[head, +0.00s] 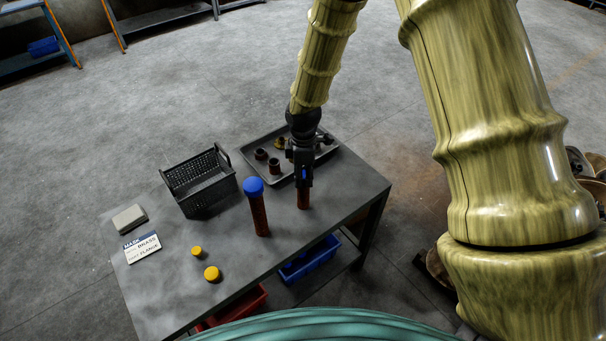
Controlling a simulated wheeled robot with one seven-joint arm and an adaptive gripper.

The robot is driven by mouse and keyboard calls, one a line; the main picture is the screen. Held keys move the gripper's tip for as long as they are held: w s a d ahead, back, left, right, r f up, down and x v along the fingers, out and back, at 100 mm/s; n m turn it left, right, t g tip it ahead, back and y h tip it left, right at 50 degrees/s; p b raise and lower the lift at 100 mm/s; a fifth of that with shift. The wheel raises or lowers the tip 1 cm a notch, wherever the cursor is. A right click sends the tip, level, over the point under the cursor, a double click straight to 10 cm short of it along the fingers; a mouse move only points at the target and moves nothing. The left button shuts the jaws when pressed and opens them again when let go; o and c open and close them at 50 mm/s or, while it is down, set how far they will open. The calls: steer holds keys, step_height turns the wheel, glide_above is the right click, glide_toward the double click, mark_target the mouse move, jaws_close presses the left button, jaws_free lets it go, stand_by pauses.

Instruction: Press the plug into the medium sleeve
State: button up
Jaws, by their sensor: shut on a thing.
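My gripper (304,180) points straight down at the right part of the table and is shut on a blue plug (304,174), of which only a little shows between the fingers. A reddish-brown upright sleeve (303,200), seemingly the medium one, stands directly below the gripper. The fingers hide its top, so I cannot tell whether the plug is in it or just above it. To the left a taller brown sleeve (260,217) stands with a blue cap (253,186) on its top.
A grey tray (250,145) with several dark ring-like parts lies behind the gripper. A black basket (200,184) stands left of it. Two yellow plugs (211,273) (197,252), a label card (142,248) and a grey block (129,218) lie on the dark table (165,300).

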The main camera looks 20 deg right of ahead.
steer(key=shift+s+a+f, duration=0.1)
steer(key=shift+s+f, duration=0.35)
steer(key=shift+f, duration=0.1)
stand_by(0.5)
steer(key=o, duration=1)
steer(key=shift+w+f, duration=0.1)
steer(key=shift+f, duration=0.05)
steer(key=shift+w, duration=0.3)
steer(key=shift+s+r, duration=0.1)
steer(key=shift+r, duration=0.1)
steer(key=o, duration=0.5)
steer(key=shift+r, duration=0.1)
steer(key=shift+r+p, duration=2)
steer(key=shift+r, duration=0.5)
